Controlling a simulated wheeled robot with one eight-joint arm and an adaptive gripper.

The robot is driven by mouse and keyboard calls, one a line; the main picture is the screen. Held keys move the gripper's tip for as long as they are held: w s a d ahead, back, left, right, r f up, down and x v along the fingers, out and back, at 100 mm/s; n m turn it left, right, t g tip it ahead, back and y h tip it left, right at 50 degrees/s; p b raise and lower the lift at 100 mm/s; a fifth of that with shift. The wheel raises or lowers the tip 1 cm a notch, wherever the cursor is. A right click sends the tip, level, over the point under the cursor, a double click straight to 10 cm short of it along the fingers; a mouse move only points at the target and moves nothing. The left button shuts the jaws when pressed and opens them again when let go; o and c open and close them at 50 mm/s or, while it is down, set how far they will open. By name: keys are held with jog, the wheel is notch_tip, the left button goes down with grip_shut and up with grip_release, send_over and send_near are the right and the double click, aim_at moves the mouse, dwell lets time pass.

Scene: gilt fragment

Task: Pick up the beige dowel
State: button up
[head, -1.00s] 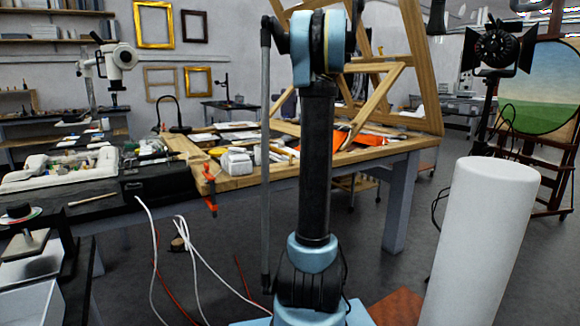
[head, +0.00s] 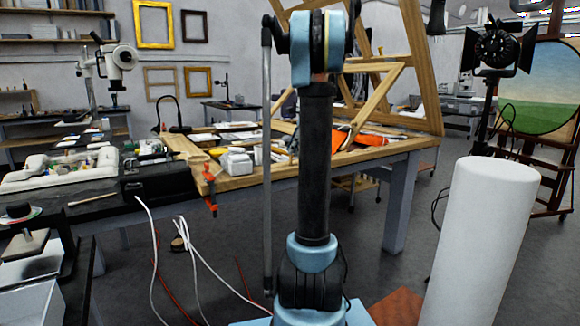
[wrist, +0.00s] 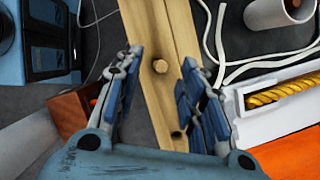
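In the wrist view, a short beige round peg (wrist: 160,66), which looks like the beige dowel, shows end-on against a long wooden beam (wrist: 147,25). My gripper (wrist: 158,70) is open, with its blue-padded fingers spread on either side of the beam and the peg between their tips. I see no contact between the fingers and the peg. How far the fingers are above it is hard to tell. In the head view my arm's dark link stands in the middle, and the gripper and peg cannot be made out.
In the wrist view, a white tray with a yellow twisted rod (wrist: 280,92) lies right of the gripper, with white cables (wrist: 235,65) and a pale cylinder (wrist: 275,14) beyond. In the head view, a cluttered wooden table (head: 245,183) stands behind my arm and a white cylinder (head: 485,245) at right.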

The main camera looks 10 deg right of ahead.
jog(key=x, duration=0.4)
jog(key=shift+w, duration=0.1)
jog(key=c, duration=0.8)
